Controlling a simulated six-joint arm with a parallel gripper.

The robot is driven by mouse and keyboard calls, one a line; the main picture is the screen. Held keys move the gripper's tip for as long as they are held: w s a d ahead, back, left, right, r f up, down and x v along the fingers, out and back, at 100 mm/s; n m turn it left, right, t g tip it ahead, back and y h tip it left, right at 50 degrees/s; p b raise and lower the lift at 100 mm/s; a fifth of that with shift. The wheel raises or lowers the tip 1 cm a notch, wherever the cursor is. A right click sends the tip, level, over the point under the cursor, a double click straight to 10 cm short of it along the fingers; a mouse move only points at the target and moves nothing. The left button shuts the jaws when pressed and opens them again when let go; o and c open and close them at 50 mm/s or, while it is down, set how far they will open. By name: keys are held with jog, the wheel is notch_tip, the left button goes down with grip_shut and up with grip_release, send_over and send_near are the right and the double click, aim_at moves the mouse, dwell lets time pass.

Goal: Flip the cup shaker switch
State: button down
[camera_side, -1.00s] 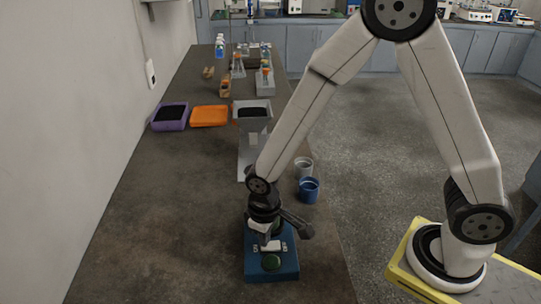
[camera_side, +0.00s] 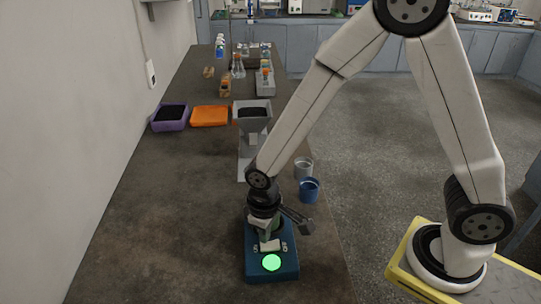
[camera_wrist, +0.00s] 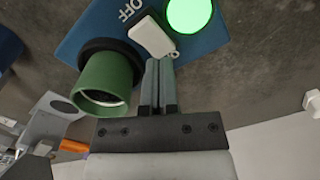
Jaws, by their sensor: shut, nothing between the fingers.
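The cup shaker is a blue box (camera_side: 287,267) near the front of the bench in the side view. It also shows in the wrist view (camera_wrist: 82,38). A white rocker switch (camera_wrist: 152,38) sits on its top beside the letters OFF. A round light (camera_side: 271,263) on it glows bright green, also seen in the wrist view (camera_wrist: 190,14). A green cup holder (camera_wrist: 110,79) with a dark collar stands beside the switch. My gripper (camera_wrist: 160,62) is shut and empty, its fingertips at the near edge of the switch; whether they touch it I cannot tell.
A blue cup (camera_side: 309,190) and a grey cup (camera_side: 303,168) stand near the right bench edge. A grey hopper (camera_side: 252,118), an orange tray (camera_side: 209,116) and a purple tray (camera_side: 170,117) lie farther back. The left front of the bench is clear.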

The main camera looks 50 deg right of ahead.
jog(key=shift+r, duration=2.6)
jog(key=s+d+r+m+t, duration=0.1)
jog(key=s+d, duration=0.1)
jog(key=d, duration=0.4)
jog(key=s+d+r+m+t, duration=0.1)
jog(key=s+d+m, duration=0.1)
jog(key=d, duration=0.4)
jog(key=shift+s+r+t, duration=0.15)
jog(key=shift+r+t, duration=0.15)
